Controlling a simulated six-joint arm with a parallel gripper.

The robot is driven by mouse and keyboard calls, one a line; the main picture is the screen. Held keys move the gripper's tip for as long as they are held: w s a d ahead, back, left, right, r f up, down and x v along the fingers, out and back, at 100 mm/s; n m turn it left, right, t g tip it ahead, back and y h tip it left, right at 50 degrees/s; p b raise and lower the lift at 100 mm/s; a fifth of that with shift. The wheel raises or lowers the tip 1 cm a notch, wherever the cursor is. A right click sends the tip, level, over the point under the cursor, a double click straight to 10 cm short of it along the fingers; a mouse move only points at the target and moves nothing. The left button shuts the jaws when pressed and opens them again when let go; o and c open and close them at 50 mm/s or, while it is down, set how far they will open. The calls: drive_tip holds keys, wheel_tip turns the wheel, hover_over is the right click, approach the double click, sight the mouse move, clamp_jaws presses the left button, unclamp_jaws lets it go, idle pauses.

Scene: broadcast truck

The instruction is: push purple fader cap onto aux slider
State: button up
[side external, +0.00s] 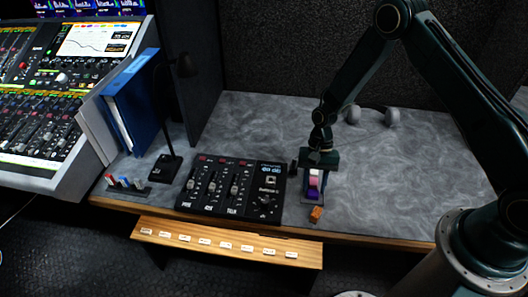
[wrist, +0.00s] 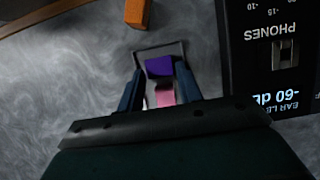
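The purple fader cap (side external: 313,192) lies at the front end of a small grey tray, with pink and white caps behind it. In the wrist view the purple cap (wrist: 160,66) sits in the tray (wrist: 158,49), in front of the pink cap (wrist: 165,97). My gripper (side external: 317,171) is over the tray, pointing down. In the wrist view my gripper (wrist: 159,70) is open, its dark blue fingers on either side of the caps with visible gaps. The black fader panel (side external: 224,171) stands left of the tray.
An orange block (side external: 316,213) lies in front of the tray, near the table edge. A black lamp (side external: 166,168), a rack of coloured caps (side external: 127,186) and a blue binder (side external: 135,105) stand left. Headphones (side external: 390,117) lie behind. The table's right side is clear.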

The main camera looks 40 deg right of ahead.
sight(313, 189)
drive_tip(key=shift+s+a+f, duration=0.1)
drive_tip(key=shift+s+f, duration=0.05)
drive_tip(key=shift+f, duration=0.35)
drive_tip(key=shift+c, duration=0.2)
drive_tip(key=c, duration=0.5)
drive_tip(key=shift+r, duration=0.1)
drive_tip(key=shift+c, duration=0.2)
wheel_tip(313, 189, up, 20)
idle(0.5)
drive_tip(key=shift+a, duration=0.1)
idle(0.5)
drive_tip(key=w+a+f+m+t, duration=0.3)
drive_tip(key=w+a+m, duration=0.5)
drive_tip(key=a, duration=0.3)
drive_tip(key=w+a+f+m+t, duration=0.3)
drive_tip(key=w+a+f+m, duration=0.2)
drive_tip(key=w+a+m, duration=0.3)
drive_tip(key=a+m, duration=0.2)
drive_tip(key=a, duration=0.2)
drive_tip(key=shift+a+f, duration=0.2)
drive_tip(key=shift+f, duration=0.1)
